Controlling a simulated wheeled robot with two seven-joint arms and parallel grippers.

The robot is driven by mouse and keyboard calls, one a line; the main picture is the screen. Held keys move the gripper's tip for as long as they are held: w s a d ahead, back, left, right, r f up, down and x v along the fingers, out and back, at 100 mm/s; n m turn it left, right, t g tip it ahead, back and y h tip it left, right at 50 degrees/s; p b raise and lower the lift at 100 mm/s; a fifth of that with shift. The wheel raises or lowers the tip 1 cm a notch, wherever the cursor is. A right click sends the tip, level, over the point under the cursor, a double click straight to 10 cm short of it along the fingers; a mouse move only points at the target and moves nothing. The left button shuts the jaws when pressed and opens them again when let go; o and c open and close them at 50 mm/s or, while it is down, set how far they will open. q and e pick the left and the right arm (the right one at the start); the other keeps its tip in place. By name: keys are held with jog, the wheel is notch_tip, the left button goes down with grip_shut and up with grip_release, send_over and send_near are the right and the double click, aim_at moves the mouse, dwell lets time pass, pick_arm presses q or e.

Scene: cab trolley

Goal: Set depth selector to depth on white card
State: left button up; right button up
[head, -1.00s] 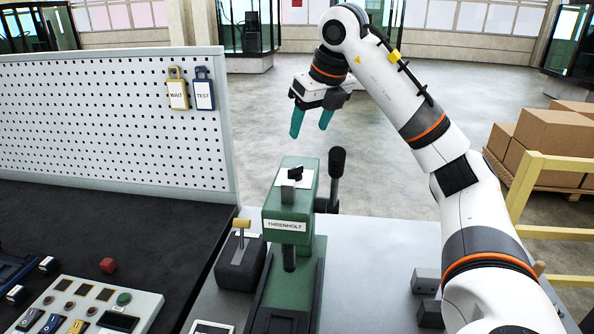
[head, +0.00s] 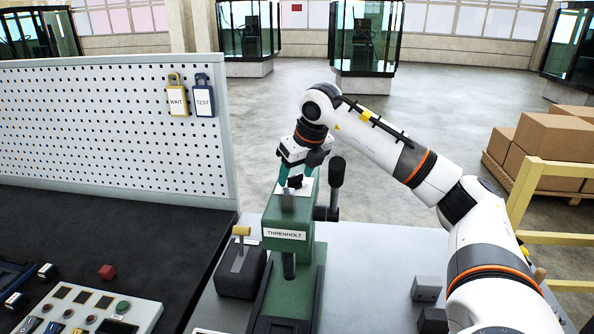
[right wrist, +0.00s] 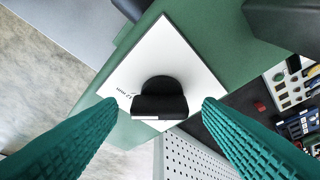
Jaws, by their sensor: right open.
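The depth selector is a black knob (right wrist: 160,98) on a white plate (right wrist: 165,50) on top of the green THRENHOLT machine (head: 287,222). Small print shows on the plate, too small to read surely. My right gripper (head: 296,177) is open, pointing down over the machine's top. In the right wrist view its teal fingers stand on either side of the knob, with a gap to it on both sides. In the head view the gripper partly hides the knob and plate. A white edge (head: 208,331) at the bottom may be the card; its writing is out of view. My left gripper is not in view.
A black-handled lever (head: 336,172) stands close right of the machine's head. A dark box with a yellow-handled lever (head: 240,232) stands left. A pegboard (head: 110,130) with two tags and a button panel (head: 90,305) lie further left. The grey bench right of the machine is mostly clear.

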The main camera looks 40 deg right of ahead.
jog(key=c, duration=1)
jog(key=shift+d+n, duration=0.1)
jog(key=shift+n, duration=0.3)
jog(key=n+y+p, duration=0.1)
jog(key=n, duration=0.2)
jog(key=shift+w+r+n+y, duration=0.1)
jog(key=shift+n+y, duration=0.2)
jog(key=shift+y, duration=0.1)
jog(key=shift+w+d+n+g+y+p, duration=0.1)
jog(key=shift+n+g+y+p, duration=0.2)
jog(key=shift+n+p, duration=0.55)
jog(key=shift+d+n+g+y+p, duration=0.1)
jog(key=shift+n+g+y+p, duration=0.2)
jog(key=shift+n, duration=0.95)
jog(key=o, duration=1)
